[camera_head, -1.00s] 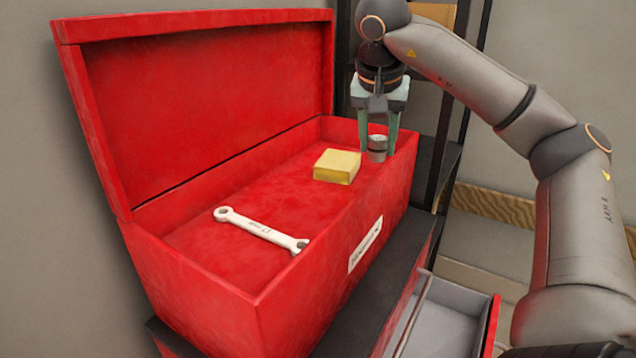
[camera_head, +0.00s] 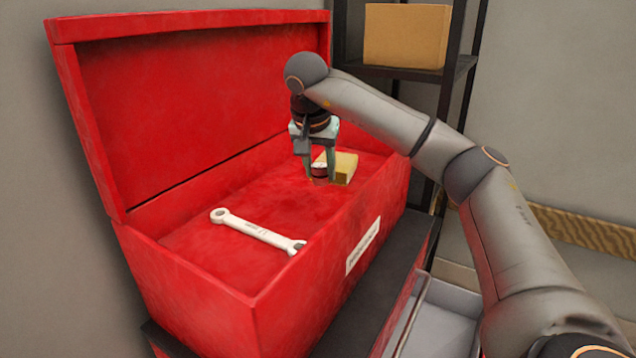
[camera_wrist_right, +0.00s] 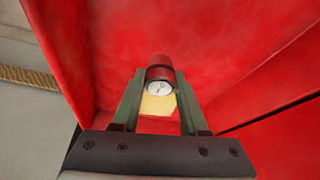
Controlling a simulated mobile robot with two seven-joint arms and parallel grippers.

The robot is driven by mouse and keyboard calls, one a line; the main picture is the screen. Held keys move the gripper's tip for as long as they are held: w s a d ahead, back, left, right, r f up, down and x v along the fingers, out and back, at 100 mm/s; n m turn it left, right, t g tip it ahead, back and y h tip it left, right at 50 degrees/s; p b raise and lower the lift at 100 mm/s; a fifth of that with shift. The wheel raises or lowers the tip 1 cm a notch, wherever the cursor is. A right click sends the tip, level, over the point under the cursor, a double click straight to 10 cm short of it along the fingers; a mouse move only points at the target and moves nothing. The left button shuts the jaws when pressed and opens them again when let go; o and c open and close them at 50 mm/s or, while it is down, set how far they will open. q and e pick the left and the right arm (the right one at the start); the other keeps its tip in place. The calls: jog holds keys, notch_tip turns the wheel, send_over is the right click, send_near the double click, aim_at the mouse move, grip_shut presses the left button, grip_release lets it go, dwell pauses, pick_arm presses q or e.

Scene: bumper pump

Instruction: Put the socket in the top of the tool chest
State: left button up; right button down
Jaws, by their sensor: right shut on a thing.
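The red tool chest (camera_head: 295,290) stands with its lid open, its top compartment showing. My right gripper (camera_head: 320,176) points down inside the top compartment, its fingers shut on the socket (camera_head: 319,169), a small grey and dark cylinder. In the right wrist view the socket (camera_wrist_right: 160,75) sits between the fingertips, its round end face showing and red light reflected on its side. The socket is low, close to the compartment floor; I cannot tell if it touches. My left gripper is not in view.
A yellow block (camera_head: 345,166) lies in the compartment just right of and behind the socket. A silver wrench (camera_head: 257,232) lies nearer the front. The red floor between is clear. An open grey drawer (camera_head: 440,325) juts out at lower right. A shelf holds a cardboard box (camera_head: 406,36).

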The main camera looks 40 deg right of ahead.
aim_at(318, 184)
jog(key=shift+w+f, duration=0.15)
jog(key=shift+f, duration=0.8)
jog(key=shift+w+f, duration=0.15)
jog(key=shift+f, duration=0.75)
jog(key=shift+a, duration=0.1)
jog(key=shift+c, duration=2.2)
grip_release()
jog(key=shift+f, duration=0.15)
jog(key=v, duration=1.2)
